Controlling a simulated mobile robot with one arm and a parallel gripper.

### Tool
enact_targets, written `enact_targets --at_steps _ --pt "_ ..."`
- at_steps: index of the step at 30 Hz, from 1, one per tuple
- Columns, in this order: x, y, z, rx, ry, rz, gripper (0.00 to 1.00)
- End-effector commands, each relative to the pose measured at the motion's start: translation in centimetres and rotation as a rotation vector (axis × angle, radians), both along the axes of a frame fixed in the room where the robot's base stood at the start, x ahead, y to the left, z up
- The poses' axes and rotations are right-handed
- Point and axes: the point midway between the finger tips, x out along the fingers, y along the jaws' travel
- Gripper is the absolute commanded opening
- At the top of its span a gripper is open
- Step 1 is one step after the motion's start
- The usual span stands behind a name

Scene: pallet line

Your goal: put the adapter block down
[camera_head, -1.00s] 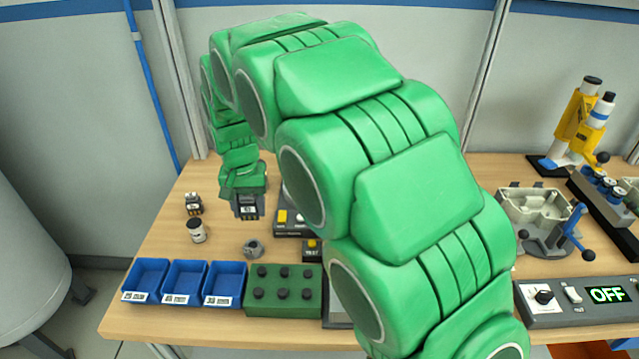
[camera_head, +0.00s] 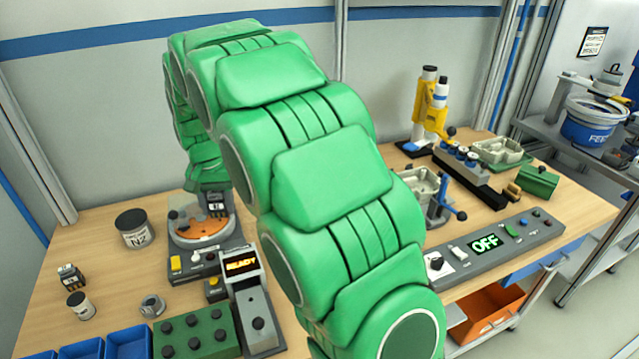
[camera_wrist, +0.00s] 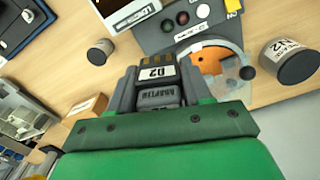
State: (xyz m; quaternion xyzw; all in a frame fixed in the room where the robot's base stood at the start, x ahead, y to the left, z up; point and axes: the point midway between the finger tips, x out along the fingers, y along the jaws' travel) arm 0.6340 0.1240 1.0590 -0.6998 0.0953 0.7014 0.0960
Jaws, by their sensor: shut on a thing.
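My gripper (camera_head: 214,198) is shut on the adapter block (camera_head: 216,209), a dark block with a white label. In the wrist view the block (camera_wrist: 157,76) sits between the two grey fingers of my gripper (camera_wrist: 156,88), with gold contacts at its end. In the wrist view the disc (camera_wrist: 208,70) lies beside the block. I cannot tell whether the block touches anything below.
A dark can marked N2 (camera_head: 134,230) stands left of the device. A similar small block (camera_head: 71,276) and a small jar (camera_head: 79,305) stand further left. A metal nut (camera_head: 152,306), a green box with black knobs (camera_head: 197,333) and blue bins (camera_head: 128,345) are in front.

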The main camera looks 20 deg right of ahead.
Motion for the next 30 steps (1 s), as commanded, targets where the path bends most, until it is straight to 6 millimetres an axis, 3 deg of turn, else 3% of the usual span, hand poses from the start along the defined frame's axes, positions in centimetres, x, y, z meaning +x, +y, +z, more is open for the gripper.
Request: enact_targets --at_steps 1,12,24,30 --pt "0.4 -1.7 0.3 0.000 -0.002 -0.029 0.17" --pt "1.6 -12.7 2.1 -0.001 -0.004 -0.215 0.17" --pt "0.3 -24.5 3.9 -0.003 0.000 -0.416 0.17" --pt "-0.7 -28.5 4.6 -0.003 -0.002 -0.486 0.17"
